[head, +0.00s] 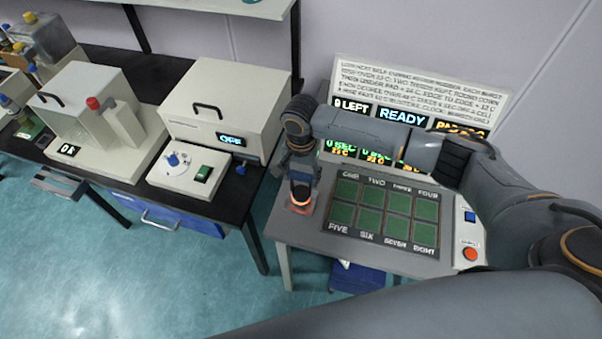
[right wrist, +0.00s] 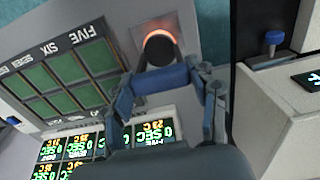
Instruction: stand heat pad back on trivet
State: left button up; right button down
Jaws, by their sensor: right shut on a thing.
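The heat pad (right wrist: 160,48) is a dark round piece with a glowing orange rim; its orange glow also shows in the head view (head: 300,203). It is over the trivet (right wrist: 188,24), a small square pinkish-grey plate at the left end of the grey bench. The trivet's edge also shows in the head view (head: 312,209). I cannot tell whether the pad touches the plate or hangs just above it. My right gripper (head: 301,182) points down and is shut on the pad's upper part; its fingers close around it in the right wrist view (right wrist: 160,75). My left gripper is out of view.
Right of the trivet lies a board of green numbered squares (head: 372,196). Behind stand lit displays and an instruction panel (head: 420,90). A red button (head: 470,254) is at the bench's right. A black table with beige machines (head: 225,95) stands left, across a narrow gap.

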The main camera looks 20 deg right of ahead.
jog(key=shift+f, duration=0.6)
dwell(0.7)
jog(key=c, duration=0.5)
grip_release()
jog(key=shift+o, duration=1)
jog(key=shift+s+f, duration=0.1)
notch_tip(320, 180, up, 12)
